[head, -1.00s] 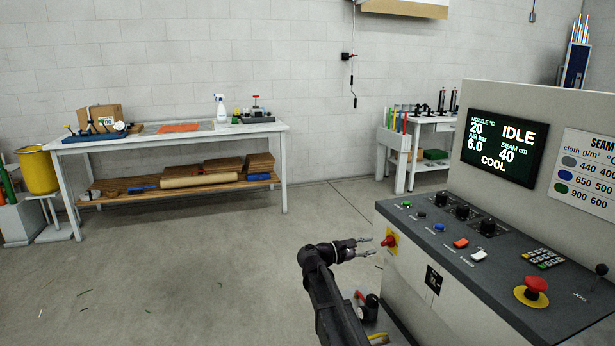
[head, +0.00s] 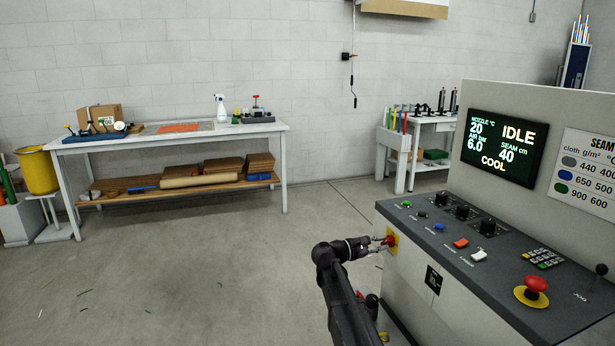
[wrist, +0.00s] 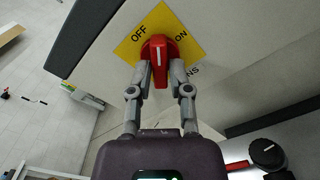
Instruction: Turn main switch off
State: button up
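The main switch is a red rotary handle (wrist: 159,58) on a yellow square plate (wrist: 187,38). The plate is marked OFF on the left and ON on the right in the wrist view. The handle's white line runs nearly straight up and down in that view. In the head view, the switch (head: 388,240) is on the left end of the console. My gripper (wrist: 162,68) has one fingertip on each side of the handle, with the handle between them. The fingers are apart; firm contact cannot be made out. My gripper (head: 381,243) also shows at the switch in the head view.
The grey console (head: 455,255) carries knobs, coloured buttons, a keypad and a red emergency stop (head: 535,288). Its screen (head: 502,147) reads IDLE and COOL. A workbench (head: 180,137) stands against the wall, with open floor before it.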

grip_shut()
jog(key=shift+n, duration=0.3)
jog(key=n, duration=0.2)
jog(key=shift+n, duration=3.2)
jog(key=shift+o, duration=2.3)
grip_release()
jog(key=shift+m, duration=0.4)
